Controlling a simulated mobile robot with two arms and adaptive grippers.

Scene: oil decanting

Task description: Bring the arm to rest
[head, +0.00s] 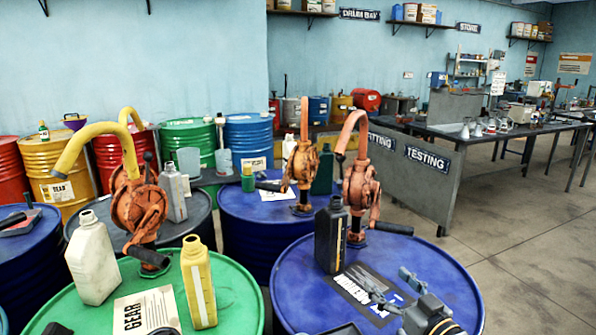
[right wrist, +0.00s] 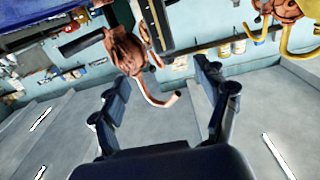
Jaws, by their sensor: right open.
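My right gripper (head: 384,284) is open and empty at the lower right of the head view, over the top of the near blue drum (head: 440,268). A black bottle (head: 330,238) stands upright on that drum to the left of the gripper, apart from it. An orange hand pump (head: 360,190) rises from the same drum behind them. In the right wrist view the spread fingers of my right gripper (right wrist: 158,82) have nothing between them, and an orange pump (right wrist: 128,55) shows beyond.
A green drum (head: 245,300) at the front left carries a pale bottle (head: 91,262), a yellow bottle (head: 198,285) and a GEAR card (head: 147,312). More drums with pumps stand behind. A grey testing bench (head: 430,180) is at the right, with clear floor (head: 530,260) before it.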

